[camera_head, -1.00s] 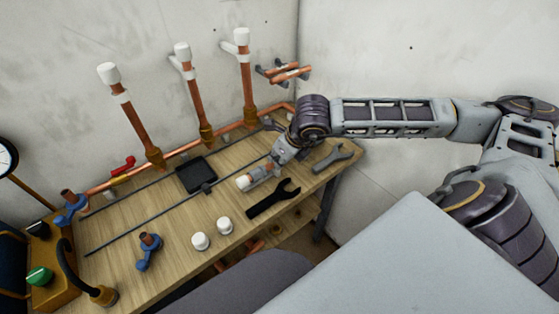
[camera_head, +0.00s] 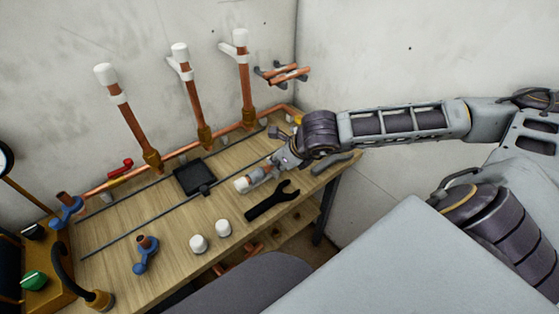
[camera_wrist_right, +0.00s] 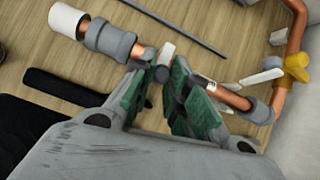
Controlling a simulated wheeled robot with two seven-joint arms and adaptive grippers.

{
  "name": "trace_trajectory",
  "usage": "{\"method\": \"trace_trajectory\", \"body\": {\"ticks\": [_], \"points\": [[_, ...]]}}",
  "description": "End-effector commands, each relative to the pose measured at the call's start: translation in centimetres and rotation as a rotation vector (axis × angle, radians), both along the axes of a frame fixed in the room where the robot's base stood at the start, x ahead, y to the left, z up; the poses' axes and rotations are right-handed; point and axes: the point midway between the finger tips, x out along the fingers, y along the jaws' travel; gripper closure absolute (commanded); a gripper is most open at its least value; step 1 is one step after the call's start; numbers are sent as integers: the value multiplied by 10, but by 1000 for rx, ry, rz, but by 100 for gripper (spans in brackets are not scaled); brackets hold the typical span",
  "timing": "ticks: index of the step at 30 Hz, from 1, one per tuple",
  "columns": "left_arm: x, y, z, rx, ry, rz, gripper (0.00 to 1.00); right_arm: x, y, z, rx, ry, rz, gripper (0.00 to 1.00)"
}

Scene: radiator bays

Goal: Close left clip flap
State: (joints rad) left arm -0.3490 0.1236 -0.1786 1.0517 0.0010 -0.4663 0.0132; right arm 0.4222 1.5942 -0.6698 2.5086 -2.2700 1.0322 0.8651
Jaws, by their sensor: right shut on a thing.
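Three upright copper pipes with white caps stand along the wall. The left pipe (camera_head: 130,125) has a white clip (camera_head: 118,98) near its top; I cannot tell whether its flap is open or shut. The middle pipe (camera_head: 192,95) and right pipe (camera_head: 244,85) have white clips too. My right gripper (camera_head: 272,168) is low over the bench, far right of the left clip. In the right wrist view its green-padded fingers (camera_wrist_right: 163,75) are shut at the copper end of a capped pipe piece (camera_wrist_right: 110,42) with a grey sleeve. My left gripper is out of view.
The wooden bench (camera_head: 130,213) holds a black tray (camera_head: 194,177), a black wrench (camera_head: 272,199), two loose white caps (camera_head: 198,243) and a blue-handled valve (camera_head: 146,254). A horizontal copper pipe runs along the back edge. A gauge and orange box stand at far left.

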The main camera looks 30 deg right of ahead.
Motion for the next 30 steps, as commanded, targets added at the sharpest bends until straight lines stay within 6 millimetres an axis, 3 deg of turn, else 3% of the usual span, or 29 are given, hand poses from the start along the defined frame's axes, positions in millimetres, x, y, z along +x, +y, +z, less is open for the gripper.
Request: {"method": "trace_trajectory", "body": {"ticks": [11, 12, 18, 30], "points": [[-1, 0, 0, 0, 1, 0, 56, 0, 1, 1, 1, -4, 3, 100], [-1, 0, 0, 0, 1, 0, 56, 0, 1, 1, 2, -3, 4, 82], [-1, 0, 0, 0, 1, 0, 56, 0, 1, 0, 1, -2, 2, 60], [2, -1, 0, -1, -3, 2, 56, 0, 1, 0, 1, 2, 0, 60]]}}
